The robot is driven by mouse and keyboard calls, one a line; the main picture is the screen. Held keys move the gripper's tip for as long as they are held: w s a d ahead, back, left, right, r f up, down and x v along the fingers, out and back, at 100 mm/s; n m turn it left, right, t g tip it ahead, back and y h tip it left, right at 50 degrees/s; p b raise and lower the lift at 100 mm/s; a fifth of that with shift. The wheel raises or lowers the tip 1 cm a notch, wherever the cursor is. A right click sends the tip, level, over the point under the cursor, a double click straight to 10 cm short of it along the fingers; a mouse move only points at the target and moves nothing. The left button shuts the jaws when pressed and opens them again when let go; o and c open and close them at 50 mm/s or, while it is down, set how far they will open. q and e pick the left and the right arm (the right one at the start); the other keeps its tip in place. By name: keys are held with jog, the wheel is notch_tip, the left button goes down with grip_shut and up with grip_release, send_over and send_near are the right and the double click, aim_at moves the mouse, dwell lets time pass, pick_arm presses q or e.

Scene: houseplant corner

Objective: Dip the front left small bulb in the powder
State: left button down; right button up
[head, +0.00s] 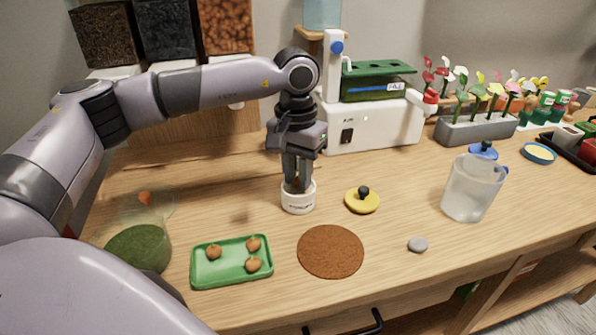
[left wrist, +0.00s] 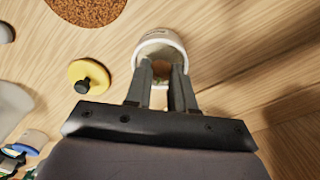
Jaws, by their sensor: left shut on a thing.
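My left gripper (head: 298,183) points straight down with its fingertips inside the mouth of a white cup (head: 299,202) with dark lettering. In the left wrist view the fingers of the left gripper (left wrist: 162,76) reach into the white cup (left wrist: 160,42). They are shut on a small brownish bulb (left wrist: 160,68), mostly hidden by fingers and cup wall. How deep it sits in the powder I cannot tell. A green tray (head: 208,275) holds three small brown bulbs, two at the back and one at the front right (head: 253,264); its front left is bare. My right gripper is not in view.
A yellow lid (head: 362,203) with a black knob lies right of the cup. A round brown mat (head: 330,251), a grey stone (head: 418,245) and a clear pitcher (head: 472,188) stand nearby. A white machine (head: 375,125) is behind; a green dome (head: 138,248) is left.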

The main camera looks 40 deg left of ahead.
pick_arm(q)
jog(key=shift+f+b, duration=0.4)
jog(key=shift+f, duration=0.2)
dwell(0.3)
dwell(0.5)
jog(key=shift+r+p, duration=2.55)
jog(key=shift+r, duration=1.05)
jog(key=shift+f, duration=0.1)
